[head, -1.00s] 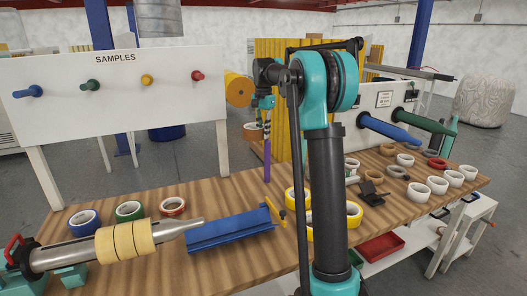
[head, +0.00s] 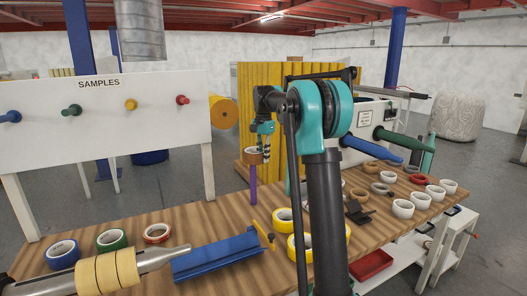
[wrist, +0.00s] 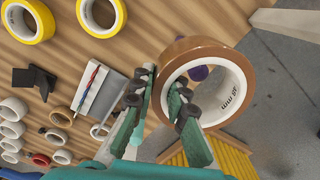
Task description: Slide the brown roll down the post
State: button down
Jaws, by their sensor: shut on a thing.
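The brown roll (head: 253,156) has a wide white core and sits at the upper part of the upright purple post (head: 253,186). In the wrist view the brown roll (wrist: 192,50) shows a purple post tip (wrist: 198,73) within its hole, so the roll appears to be around the post. My gripper (head: 264,144) is shut on the roll's wall. In the wrist view, one finger of my gripper (wrist: 160,92) is outside the roll and the other is inside the hole. The post's lower length is bare down to the table.
The wooden table (head: 215,215) holds a blue trough (head: 215,256), yellow rolls (head: 283,219) and several white rolls (head: 403,208) at the right. A samples board (head: 100,125) stands at the left. Tabletop around the post's foot is clear.

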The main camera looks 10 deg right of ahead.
notch_tip(320, 180, down, 10)
dwell(0.9)
jog(key=c, duration=1.4)
grip_release()
jog(key=shift+c, duration=0.2)
jog(key=shift+r, duration=0.15)
notch_tip(320, 180, up, 12)
jog(key=shift+f, duration=0.1)
